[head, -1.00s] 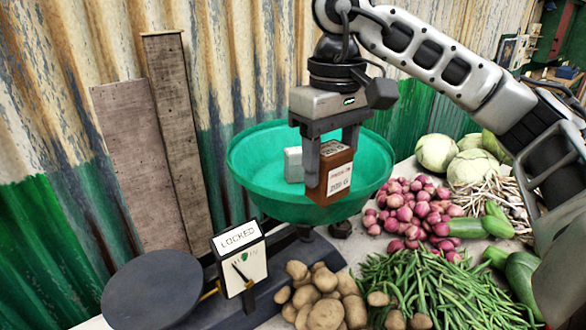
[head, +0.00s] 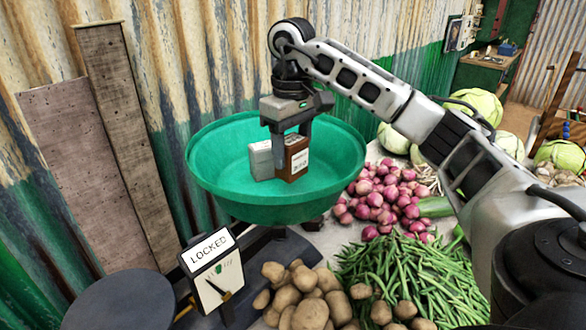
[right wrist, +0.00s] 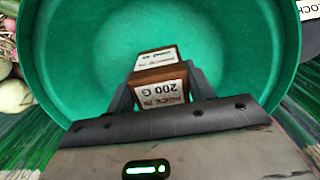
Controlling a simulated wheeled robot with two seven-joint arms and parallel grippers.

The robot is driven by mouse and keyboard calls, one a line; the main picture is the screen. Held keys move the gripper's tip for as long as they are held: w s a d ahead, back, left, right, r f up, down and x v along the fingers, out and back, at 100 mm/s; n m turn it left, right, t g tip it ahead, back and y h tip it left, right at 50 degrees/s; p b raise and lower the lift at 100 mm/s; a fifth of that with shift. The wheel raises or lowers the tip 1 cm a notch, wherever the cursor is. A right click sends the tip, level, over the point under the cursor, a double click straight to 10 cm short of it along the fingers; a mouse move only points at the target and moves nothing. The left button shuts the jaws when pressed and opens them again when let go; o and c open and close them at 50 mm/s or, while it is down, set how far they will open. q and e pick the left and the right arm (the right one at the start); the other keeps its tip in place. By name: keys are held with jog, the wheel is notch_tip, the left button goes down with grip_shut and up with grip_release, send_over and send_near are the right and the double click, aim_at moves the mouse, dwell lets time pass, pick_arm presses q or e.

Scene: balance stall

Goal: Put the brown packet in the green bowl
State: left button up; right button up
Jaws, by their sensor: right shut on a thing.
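The brown packet (head: 297,160) has a white label that reads 200 G in the right wrist view (right wrist: 160,84). My right gripper (head: 290,148) points down and is shut on it, a finger on each side. The packet is upright inside the rim of the green bowl (head: 218,178), low over its floor; I cannot tell whether it touches. My left gripper is not in view.
The bowl sits on a balance whose dial box (head: 211,270) reads LOCKED; a dark flat pan (head: 120,303) is at its left. Potatoes (head: 305,297), green beans (head: 410,270) and red onions (head: 388,196) crowd the front and right. Boards (head: 125,130) lean against the corrugated wall behind.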

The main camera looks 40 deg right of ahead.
aim_at(293, 166)
jog(key=shift+w+d+f, duration=0.35)
jog(key=shift+d+f, duration=0.05)
jog(key=shift+f, duration=0.25)
jog(key=f, duration=0.2)
jog(key=f+p, duration=0.1)
jog(key=shift+w+d, duration=0.25)
jog(key=shift+d, duration=0.1)
jog(key=shift+f, duration=0.45)
jog(key=shift+f, duration=0.1)
jog(key=o, duration=1.1)
jog(key=shift+c, duration=0.2)
notch_tip(293, 166, up, 12)
jog(key=shift+r, duration=0.1)
